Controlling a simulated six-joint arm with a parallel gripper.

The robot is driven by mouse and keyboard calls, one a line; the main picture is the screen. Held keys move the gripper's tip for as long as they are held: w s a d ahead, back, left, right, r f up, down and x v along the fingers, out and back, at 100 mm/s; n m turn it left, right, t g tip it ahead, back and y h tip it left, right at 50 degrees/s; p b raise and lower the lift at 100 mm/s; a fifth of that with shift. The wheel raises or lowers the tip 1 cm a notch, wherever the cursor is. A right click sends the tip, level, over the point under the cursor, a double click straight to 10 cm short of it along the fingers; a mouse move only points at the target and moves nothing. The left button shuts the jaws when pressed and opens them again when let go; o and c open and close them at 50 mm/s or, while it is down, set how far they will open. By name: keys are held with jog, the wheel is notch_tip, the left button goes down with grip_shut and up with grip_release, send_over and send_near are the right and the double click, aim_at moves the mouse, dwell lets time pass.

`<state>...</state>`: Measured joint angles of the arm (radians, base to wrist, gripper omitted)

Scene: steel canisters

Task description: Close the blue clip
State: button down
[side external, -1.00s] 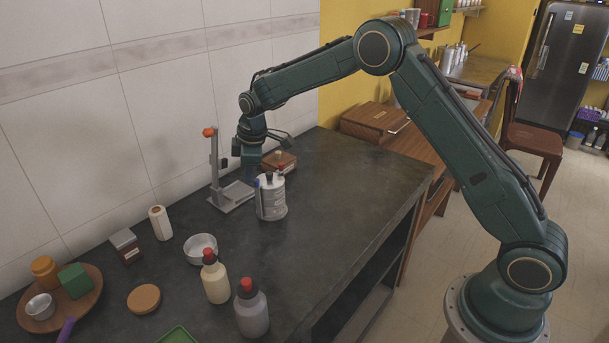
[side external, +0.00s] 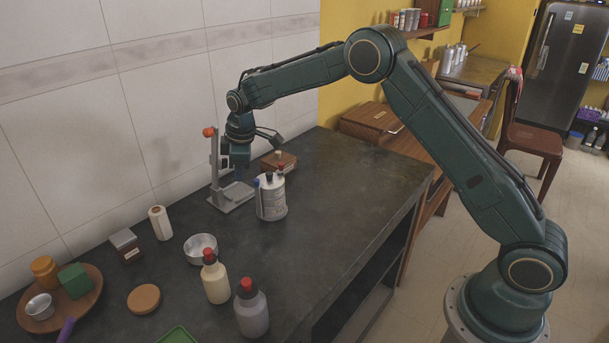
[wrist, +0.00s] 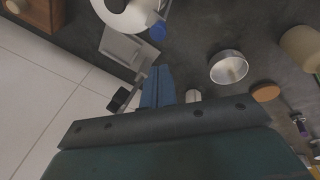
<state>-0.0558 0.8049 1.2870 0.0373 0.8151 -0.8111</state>
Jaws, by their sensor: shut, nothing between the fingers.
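The steel canister (side external: 272,203) stands on the dark counter, with dark, white and red parts around its rim. In the wrist view its pale round top (wrist: 122,14) is cut off by the upper edge. The blue clip (side external: 257,187) is at the canister's left side. It also shows in the wrist view as a small blue part (wrist: 158,32) at the rim; whether it is open or shut is too small to tell. My gripper (side external: 239,174) is above and left of the canister, apart from it. In the wrist view its blue fingers (wrist: 157,72) are together and empty, just below the clip in the picture.
A grey stand (side external: 215,165) with an orange knob is close behind my gripper, by the tiled wall. A wooden box (side external: 279,160) is behind the canister. A metal bowl (side external: 201,248) and two red-capped bottles (side external: 215,280) stand nearer. The counter right of the canister is clear.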

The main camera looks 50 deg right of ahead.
jog(key=w+v, duration=0.1)
jog(key=v, duration=0.8)
jog(key=shift+r, duration=0.4)
jog(key=shift+s+r, duration=0.1)
jog(key=s+d+r+m+t, duration=0.1)
jog(key=s+r+m, duration=0.1)
jog(key=s+r, duration=0.65)
jog(key=s+d+r+m, duration=0.1)
jog(key=s+r+m, duration=0.25)
jog(key=s, duration=0.95)
jog(key=s+f+m+t, duration=0.1)
jog(key=s+f+m, duration=0.1)
jog(key=s, duration=0.8)
jog(key=s+f+m, duration=0.2)
jog(key=s, duration=0.9)
jog(key=shift+d+t, duration=0.4)
jog(key=shift+d, duration=0.05)
